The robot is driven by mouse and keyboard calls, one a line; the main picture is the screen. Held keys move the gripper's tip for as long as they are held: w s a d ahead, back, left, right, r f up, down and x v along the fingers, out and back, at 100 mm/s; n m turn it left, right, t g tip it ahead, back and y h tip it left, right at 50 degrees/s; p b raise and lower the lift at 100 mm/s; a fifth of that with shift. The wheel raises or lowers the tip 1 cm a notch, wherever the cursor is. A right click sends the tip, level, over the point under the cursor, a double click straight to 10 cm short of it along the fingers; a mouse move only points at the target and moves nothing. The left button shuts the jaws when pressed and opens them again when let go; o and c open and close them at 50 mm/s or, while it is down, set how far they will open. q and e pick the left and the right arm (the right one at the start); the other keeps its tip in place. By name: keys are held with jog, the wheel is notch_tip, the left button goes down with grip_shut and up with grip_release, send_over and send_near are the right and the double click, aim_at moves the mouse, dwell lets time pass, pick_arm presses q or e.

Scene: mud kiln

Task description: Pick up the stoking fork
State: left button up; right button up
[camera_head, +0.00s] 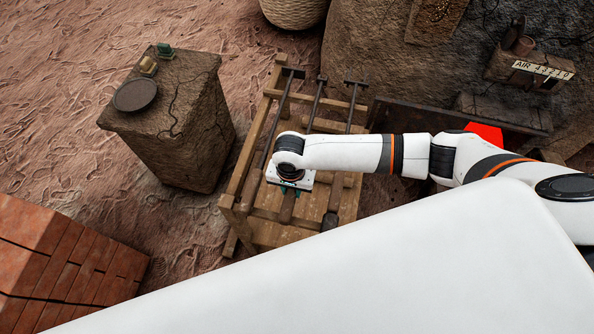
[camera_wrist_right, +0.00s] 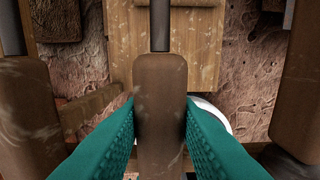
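Long tools with dark rods and brown handles lie side by side on a wooden rack (camera_head: 272,233). The middle tool, which I take for the stoking fork (camera_head: 316,102), has a crosswise end at the far side of the rack. Its handle (camera_wrist_right: 160,112) fills the gap between the teal fingers in the right wrist view. My right gripper (camera_wrist_right: 160,103) meets the handle on both sides and looks shut on it. In the head view my right gripper (camera_head: 289,188) is over the near part of the rack, its fingers mostly hidden. My left gripper is not in view.
Neighbouring tool handles lie close on the left (camera_wrist_right: 22,105) and right (camera_wrist_right: 300,90). A stone block (camera_head: 185,135) with a dark disc (camera_head: 135,95) stands left of the rack. Bricks (camera_head: 60,250) are stacked at the lower left. A large kiln wall (camera_head: 370,55) rises behind.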

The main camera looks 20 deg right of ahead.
grip_shut()
jog(key=shift+w, duration=0.1)
jog(key=shift+r, duration=0.1)
notch_tip(320, 180, up, 10)
jog(key=shift+f+p, duration=0.1)
jog(key=shift+p, duration=0.2)
jog(key=shift+o, duration=1.1)
grip_release()
grip_shut()
